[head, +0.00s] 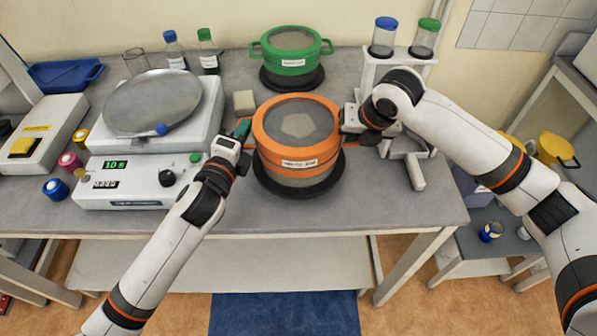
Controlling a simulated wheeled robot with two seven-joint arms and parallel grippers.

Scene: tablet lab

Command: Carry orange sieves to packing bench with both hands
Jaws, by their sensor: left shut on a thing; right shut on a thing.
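The orange sieves (297,160) are a round stack with an orange rim, a clear top and a white label. They are on a round black base (318,185) on the grey bench, in the middle of the head view. My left gripper (244,133) is shut on the left side of the orange sieves. My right gripper (347,122) is shut on their right side; its fingertips are partly hidden. I cannot tell whether the stack touches the base or is just above it. I cannot tell which place is the packing bench.
Green sieves (291,58) stand on a black base behind. A white device with a round pan (152,103) is left. A white stand (374,66) holds two capped jars. A grey bracket (408,160) is right of the sieves. A lower shelf table (490,245) stands at right.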

